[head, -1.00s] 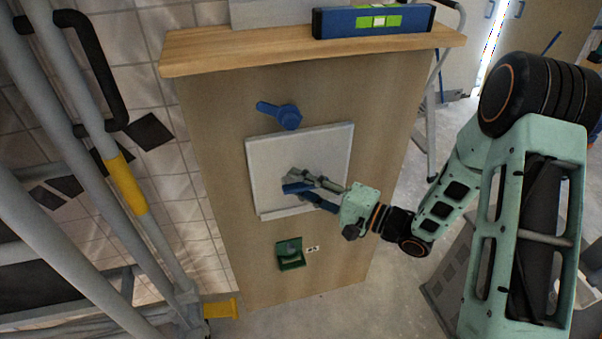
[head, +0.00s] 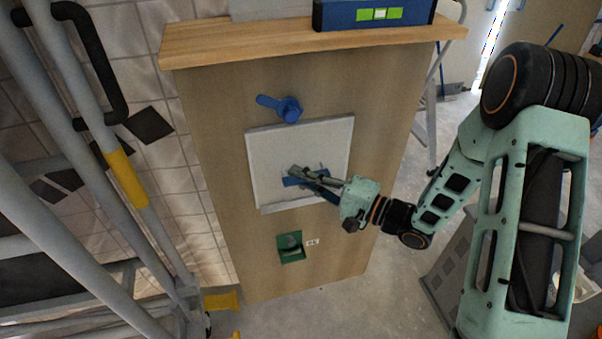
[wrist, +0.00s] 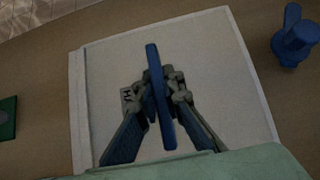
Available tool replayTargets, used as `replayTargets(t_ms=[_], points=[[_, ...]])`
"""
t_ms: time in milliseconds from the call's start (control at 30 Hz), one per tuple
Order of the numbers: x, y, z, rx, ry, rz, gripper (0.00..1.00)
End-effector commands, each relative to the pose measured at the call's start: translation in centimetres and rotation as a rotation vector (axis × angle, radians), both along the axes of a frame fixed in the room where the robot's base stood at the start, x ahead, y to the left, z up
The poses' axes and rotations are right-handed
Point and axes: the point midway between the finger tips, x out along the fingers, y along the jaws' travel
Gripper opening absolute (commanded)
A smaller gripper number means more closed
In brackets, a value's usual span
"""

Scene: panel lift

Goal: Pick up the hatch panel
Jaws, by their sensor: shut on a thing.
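The hatch panel (head: 330,140) is a pale, nearly square plate on the front of a wooden cabinet. It also fills much of the wrist view (wrist: 105,75). A blue handle (wrist: 152,62) stands out from the middle of the panel. My gripper (head: 305,177) reaches in from the right, in front of the panel. In the wrist view, my gripper (wrist: 158,95) has its fingers on both sides of the handle, shut on it. The fingers hide part of the handle. I cannot tell whether the panel is seated or free of the cabinet.
A blue latch knob (head: 288,109) is above the panel, and a green fixture (head: 291,256) is below it. A blue spirit level (head: 350,14) lies on the wooden top (head: 230,47). Grey scaffold-like tubes (head: 85,140) stand at the left.

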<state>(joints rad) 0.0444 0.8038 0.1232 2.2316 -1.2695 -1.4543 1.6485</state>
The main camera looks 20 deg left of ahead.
Motion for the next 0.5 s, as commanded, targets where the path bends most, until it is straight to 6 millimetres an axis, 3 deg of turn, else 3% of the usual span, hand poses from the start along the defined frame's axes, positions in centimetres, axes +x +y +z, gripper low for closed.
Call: replayTargets(t_ms=[333, 500], points=[[0.0, -0.1, 4.0, 0.003, -0.004, 0.000, 0.00], [-0.7, -3.0, 3.6, 0.003, -0.002, -0.004, 0.00]])
